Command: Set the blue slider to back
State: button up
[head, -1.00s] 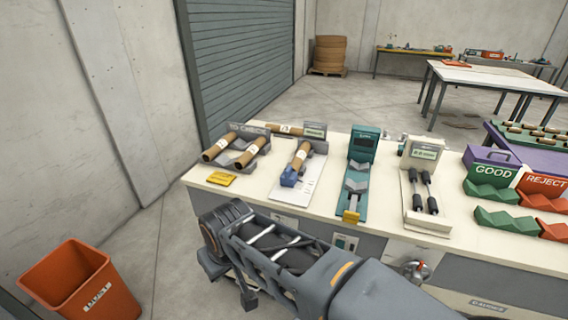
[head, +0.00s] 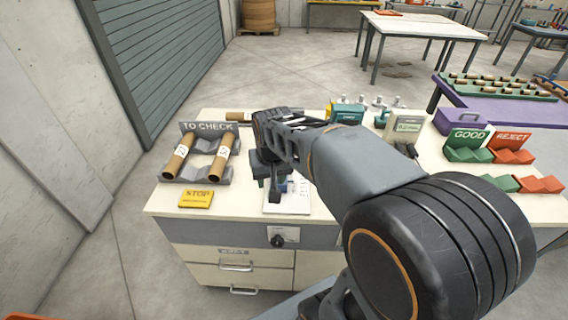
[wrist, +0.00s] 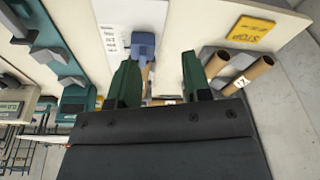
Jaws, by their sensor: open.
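The blue slider (wrist: 144,44) is on the white gauge plate (wrist: 118,42), a little left of the gap between my fingers in the wrist view. In the head view a small part of the slider (head: 283,187) shows past my gripper, above the white plate (head: 290,204). My gripper (wrist: 157,85) is open with two green fingers, apart from each other. A cardboard tube shows in part behind the fingers, beyond the slider. In the head view my gripper (head: 268,182) hangs over the plate, and my arm hides most of the gauge. Whether a finger touches the slider I cannot tell.
The TO CHECK rack (head: 192,177) with cardboard tubes stands left of my gripper. A yellow STOP card (head: 196,198) lies in front of it.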

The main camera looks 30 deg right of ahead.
jog(key=w+d+m+g+p, duration=0.1)
jog(key=w+d+m+p, duration=0.1)
jog(key=w+d+p, duration=0.3)
jog(key=w+d+m+g, duration=0.1)
jog(key=w+d+m, duration=0.15)
jog(key=w, duration=0.55)
jog(key=shift+n, duration=0.35)
jog(key=f+p, duration=0.1)
jog(key=f, duration=0.3)
jog(key=f+p, duration=0.1)
jog(key=f, duration=0.4)
jog(key=d+f+p, duration=0.1)
jog(key=f, duration=0.4)
jog(key=shift+f, duration=0.15)
grip_shut()
